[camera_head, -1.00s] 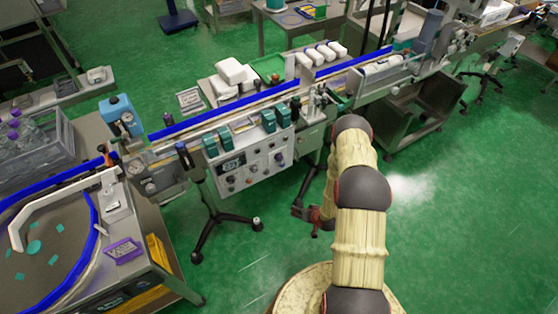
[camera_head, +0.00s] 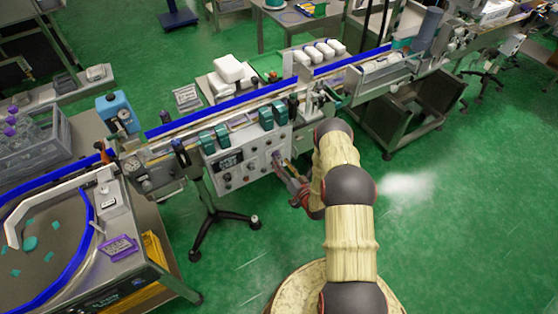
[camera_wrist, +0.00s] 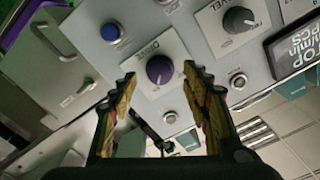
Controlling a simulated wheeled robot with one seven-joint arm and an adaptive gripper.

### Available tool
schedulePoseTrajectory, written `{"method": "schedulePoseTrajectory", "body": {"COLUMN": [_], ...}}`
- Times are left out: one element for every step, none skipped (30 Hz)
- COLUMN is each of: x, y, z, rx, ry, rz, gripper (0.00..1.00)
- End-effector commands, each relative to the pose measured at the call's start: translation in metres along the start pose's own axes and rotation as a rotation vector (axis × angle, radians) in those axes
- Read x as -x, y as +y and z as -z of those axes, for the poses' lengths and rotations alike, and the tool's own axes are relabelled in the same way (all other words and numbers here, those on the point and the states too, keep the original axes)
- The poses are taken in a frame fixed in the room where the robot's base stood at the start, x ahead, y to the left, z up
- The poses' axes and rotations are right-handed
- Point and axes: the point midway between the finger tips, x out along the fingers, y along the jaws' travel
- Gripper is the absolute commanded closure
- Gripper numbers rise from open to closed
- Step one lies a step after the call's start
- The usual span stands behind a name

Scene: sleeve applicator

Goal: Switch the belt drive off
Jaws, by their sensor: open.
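The grey control panel (camera_head: 232,187) is on the front of the conveyor machine. In the wrist view a dark purple knob (camera_wrist: 160,69) on a white label plate lies between my fingertips as seen. Contact with the purple knob cannot be told.
Small round metal buttons (camera_wrist: 238,81) and a dark display (camera_wrist: 293,43) are near the knobs. The blue-edged conveyor (camera_head: 225,104) runs above the panel. A black tripod stand (camera_head: 213,228) is below left. A metal chute (camera_head: 405,110) is at right. Green floor in front is clear.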

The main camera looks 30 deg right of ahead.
Motion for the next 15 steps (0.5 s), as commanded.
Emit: {"method": "schedulePoseTrajectory", "body": {"x": [-0.008, -0.011, -0.016, -0.019, -0.022, -0.024, -0.026, -0.027, -0.029, -0.029, -0.030, -0.030, -0.030, -0.030, -0.030], "y": [-0.001, 0.000, 0.000, 0.000, 0.000, 0.000, 0.000, 0.000, 0.000, 0.000, 0.000, 0.000, 0.000, 0.000, 0.000], "z": [-0.001, -0.001, -0.001, -0.001, -0.001, -0.001, -0.001, -0.001, -0.001, 0.000, 0.000, 0.000, 0.000, 0.000, 0.000], "rx": [0.001, 0.002, 0.002, 0.002, 0.001, 0.001, 0.000, 0.000, 0.000, 0.000, 0.001, 0.001, 0.001, 0.001, 0.001], "ry": [0.000, -0.001, -0.001, 0.000, 0.000, -0.001, -0.001, -0.001, -0.001, -0.001, -0.001, 0.000, 0.000, -0.001, -0.001], "rz": [0.002, 0.000, 0.000, 0.001, 0.001, 0.001, 0.000, 0.000, -0.001, -0.001, -0.001, -0.001, -0.002, -0.002, -0.002], "gripper": [0.52, 0.52, 0.52, 0.52, 0.52, 0.52, 0.52, 0.52, 0.52, 0.52, 0.52, 0.52, 0.52, 0.52, 0.52]}}
